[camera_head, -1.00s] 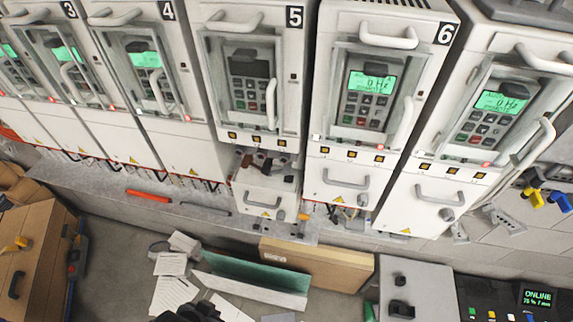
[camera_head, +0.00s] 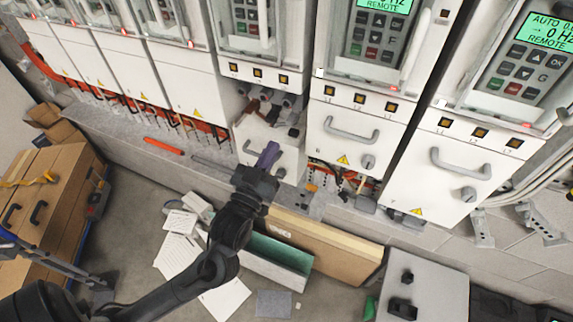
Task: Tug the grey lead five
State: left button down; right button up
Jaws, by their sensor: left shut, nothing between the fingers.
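Drive five (camera_head: 236,68) stands mid-row, and its number plate is out of view now. Its lower cover (camera_head: 252,137) is dropped open. In the gap above the cover, short brown, black and grey leads (camera_head: 289,104) show close together. They are too small for me to tell exactly where each one ends. My left gripper (camera_head: 268,155) is shut and empty, with purple-grey fingers pointing up in front of the cover, below the leads. It hides part of the cover's lower right. I cannot tell whether it touches the cover. My right gripper is not in view.
Neighbouring drives have closed lower covers with handles (camera_head: 350,131). A grey ledge (camera_head: 215,165) runs below the row, with an orange tool (camera_head: 163,146) on it. Papers (camera_head: 180,245), a green-lined open box (camera_head: 270,255) and a wooden chest (camera_head: 50,195) stand on the floor.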

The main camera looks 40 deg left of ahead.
aim_at(293, 108)
pick_arm(q)
jog(key=x, duration=0.7)
jog(key=shift+w+a+r, duration=0.15)
jog(key=shift+w+r, duration=0.1)
jog(key=shift+w, duration=0.1)
jog(key=shift+x, duration=1.1)
jog(key=shift+f+b, duration=0.35)
jog(key=shift+b, duration=0.05)
jog(key=shift+f, duration=0.25)
jog(key=shift+r, duration=0.1)
jog(key=shift+r+p, duration=0.3)
jog(key=shift+p, duration=0.2)
